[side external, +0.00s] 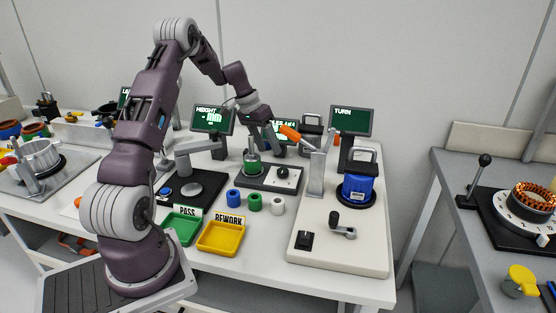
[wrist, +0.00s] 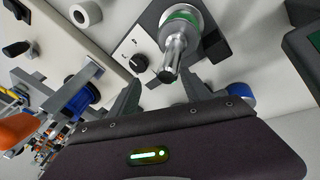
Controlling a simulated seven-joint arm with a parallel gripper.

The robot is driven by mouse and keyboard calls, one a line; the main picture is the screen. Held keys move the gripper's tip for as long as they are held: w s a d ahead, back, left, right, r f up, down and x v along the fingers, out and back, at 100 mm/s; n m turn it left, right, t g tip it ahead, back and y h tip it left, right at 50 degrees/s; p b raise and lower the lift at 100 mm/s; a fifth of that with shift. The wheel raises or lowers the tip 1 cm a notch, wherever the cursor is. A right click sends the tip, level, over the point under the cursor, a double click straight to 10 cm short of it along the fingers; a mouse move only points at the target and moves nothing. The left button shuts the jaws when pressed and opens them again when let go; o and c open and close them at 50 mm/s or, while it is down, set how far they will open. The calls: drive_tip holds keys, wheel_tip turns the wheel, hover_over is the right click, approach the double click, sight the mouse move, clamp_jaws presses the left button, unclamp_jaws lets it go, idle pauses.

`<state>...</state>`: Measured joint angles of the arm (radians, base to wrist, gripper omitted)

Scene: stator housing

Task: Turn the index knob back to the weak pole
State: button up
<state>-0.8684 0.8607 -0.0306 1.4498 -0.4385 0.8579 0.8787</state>
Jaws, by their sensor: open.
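A black knob (side external: 283,173) sits on a white dial on a dark plate (side external: 262,184) at the middle of the bench. In the wrist view the knob (wrist: 139,63) and its dial show at upper middle, with small marks too small to read. A green cylinder (side external: 251,170) with an upright metal post stands left of the knob on the same plate; the post (wrist: 175,55) is large in the wrist view. My gripper (side external: 266,146) is above this plate, near the post and apart from the knob. In the wrist view its fingers (wrist: 163,88) are spread and nothing is between them.
A grey stand with an orange handle (side external: 290,132) rises close right of my gripper. A blue part (side external: 357,187) sits on the beige base beyond it. Loose blue, green and white rings, a green tray (side external: 184,240) and a yellow tray (side external: 221,252) lie in front. Screens stand behind.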

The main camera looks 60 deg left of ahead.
drive_tip(key=w+a+n+g, duration=0.1)
drive_tip(key=w+n, duration=0.2)
drive_tip(key=n, duration=0.5)
drive_tip(key=n+g+h, duration=0.2)
drive_tip(key=n+g, duration=0.1)
drive_tip(key=n, duration=0.2)
approach(283, 171)
drive_tip(key=f, duration=0.1)
drive_tip(key=x, duration=0.7)
drive_tip(key=shift+d+f, duration=0.1)
drive_tip(key=shift+d, duration=0.15)
drive_tip(key=shift+c, duration=0.3)
clamp_jaws()
drive_tip(key=shift+n, duration=0.3)
